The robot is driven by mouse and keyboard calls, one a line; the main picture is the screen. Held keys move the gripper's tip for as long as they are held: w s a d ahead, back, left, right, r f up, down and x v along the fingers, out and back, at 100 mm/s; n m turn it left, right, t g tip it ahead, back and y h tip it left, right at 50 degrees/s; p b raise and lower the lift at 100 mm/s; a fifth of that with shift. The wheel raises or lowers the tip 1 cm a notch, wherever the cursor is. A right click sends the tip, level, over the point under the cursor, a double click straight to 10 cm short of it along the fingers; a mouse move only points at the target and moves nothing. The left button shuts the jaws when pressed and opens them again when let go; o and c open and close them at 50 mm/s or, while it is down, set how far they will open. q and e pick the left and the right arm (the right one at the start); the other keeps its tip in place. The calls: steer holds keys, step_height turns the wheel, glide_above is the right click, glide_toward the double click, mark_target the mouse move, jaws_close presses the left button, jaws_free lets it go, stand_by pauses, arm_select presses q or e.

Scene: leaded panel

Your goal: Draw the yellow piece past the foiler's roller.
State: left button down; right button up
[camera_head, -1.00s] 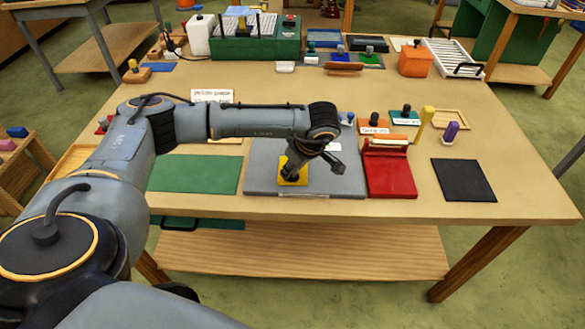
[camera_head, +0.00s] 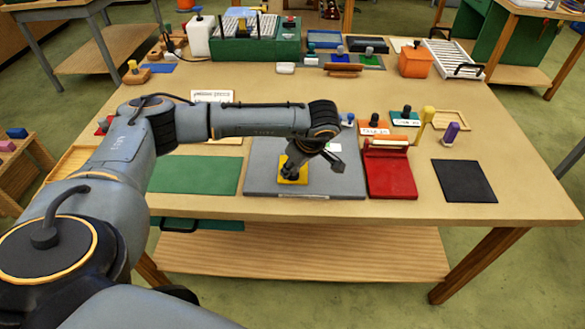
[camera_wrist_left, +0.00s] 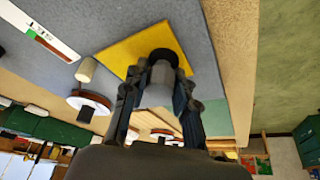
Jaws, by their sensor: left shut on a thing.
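The yellow piece (camera_head: 301,163) is a flat square on the grey board (camera_head: 340,184) in the head view. It also shows in the left wrist view (camera_wrist_left: 128,52). A grey grip with a dark round foot (camera_wrist_left: 162,75) stands on it. My left gripper (camera_wrist_left: 160,88) is shut on this grip, fingers on either side. In the head view the gripper (camera_head: 292,172) is over the yellow piece and hides part of it. A small cream cylinder (camera_wrist_left: 86,70), perhaps the roller, stands on the board beside the piece, apart from it. My right gripper is not in view.
A copper-rimmed reel (camera_wrist_left: 90,101) is close to the cylinder in the wrist view. A red block (camera_head: 390,178) adjoins the board's right side, with a black mat (camera_head: 464,181) beyond. A green mat (camera_head: 195,174) lies left. The table's front edge is close to the board.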

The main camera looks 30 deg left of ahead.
mark_target(301, 170)
arm_select(q)
steer(key=shift+w+a+b, duration=0.3)
steer(key=shift+w, duration=0.25)
steer(key=shift+d, duration=0.15)
steer(key=shift+w+d+b, duration=0.3)
steer(key=shift+w+d, duration=0.1)
steer(key=shift+d, duration=0.2)
steer(key=shift+w+d+b, duration=0.3)
steer(key=shift+w+d, duration=0.05)
steer(key=shift+d, duration=0.2)
steer(key=shift+w+d, duration=0.15)
steer(key=shift+d, duration=0.1)
stand_by(0.5)
steer(key=shift+w+d+b, duration=0.7)
steer(key=shift+w+d, duration=0.05)
steer(key=shift+d, duration=0.3)
steer(key=shift+r, duration=0.1)
steer(key=shift+s+a, duration=0.15)
steer(key=shift+a, duration=0.1)
steer(key=shift+s+a, duration=0.7)
steer(key=shift+a, duration=0.35)
